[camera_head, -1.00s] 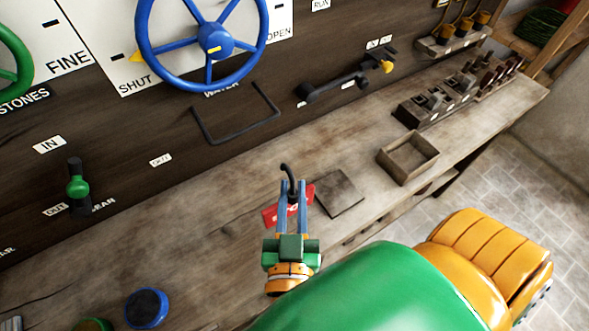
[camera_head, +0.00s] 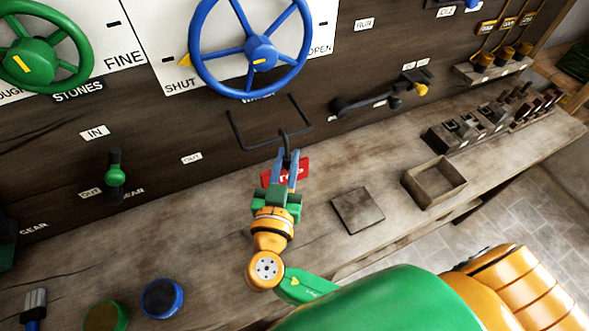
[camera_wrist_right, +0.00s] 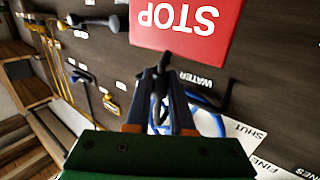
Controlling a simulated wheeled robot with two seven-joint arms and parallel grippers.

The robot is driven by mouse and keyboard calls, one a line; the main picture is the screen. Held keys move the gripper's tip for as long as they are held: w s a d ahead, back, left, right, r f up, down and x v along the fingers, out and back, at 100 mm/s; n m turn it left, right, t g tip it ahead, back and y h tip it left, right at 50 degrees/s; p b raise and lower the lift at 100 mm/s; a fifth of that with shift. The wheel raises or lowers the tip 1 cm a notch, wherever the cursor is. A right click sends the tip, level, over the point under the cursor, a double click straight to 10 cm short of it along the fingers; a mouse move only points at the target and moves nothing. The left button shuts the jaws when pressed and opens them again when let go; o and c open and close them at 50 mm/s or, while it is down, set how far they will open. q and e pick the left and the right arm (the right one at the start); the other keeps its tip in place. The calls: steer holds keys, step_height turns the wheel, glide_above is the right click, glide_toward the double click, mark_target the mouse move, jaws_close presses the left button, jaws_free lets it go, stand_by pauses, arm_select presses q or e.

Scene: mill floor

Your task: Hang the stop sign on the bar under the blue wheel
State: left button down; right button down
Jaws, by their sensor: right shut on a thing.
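The red stop sign (camera_head: 290,171) is held out by my right gripper (camera_head: 287,157), which is shut on its dark hook (camera_head: 285,140). The sign face with white STOP letters (camera_wrist_right: 184,22) appears upside down in the right wrist view, just beyond the fingertips (camera_wrist_right: 160,82). The black bar (camera_head: 250,147) juts from the dark panel below the blue wheel (camera_head: 262,52). In the head view the hook's upper end overlaps the bar's front; I cannot tell whether they touch. The blue wheel (camera_wrist_right: 207,123) is partly hidden behind the fingers in the wrist view. My left gripper is not visible.
A flat dark plate (camera_head: 358,210) and an open wooden box (camera_head: 434,183) lie on the bench to the right. A black lever (camera_head: 380,100) sticks out right of the bar. The green wheel (camera_head: 40,55) is at left. Blue (camera_head: 162,298) and green (camera_head: 104,316) round pieces stand front left.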

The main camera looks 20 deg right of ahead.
steer(key=shift+w+f+b, duration=1.1)
steer(key=shift+f+b, duration=0.15)
steer(key=shift+b, duration=0.2)
steer(key=c, duration=0.7)
jaws_free()
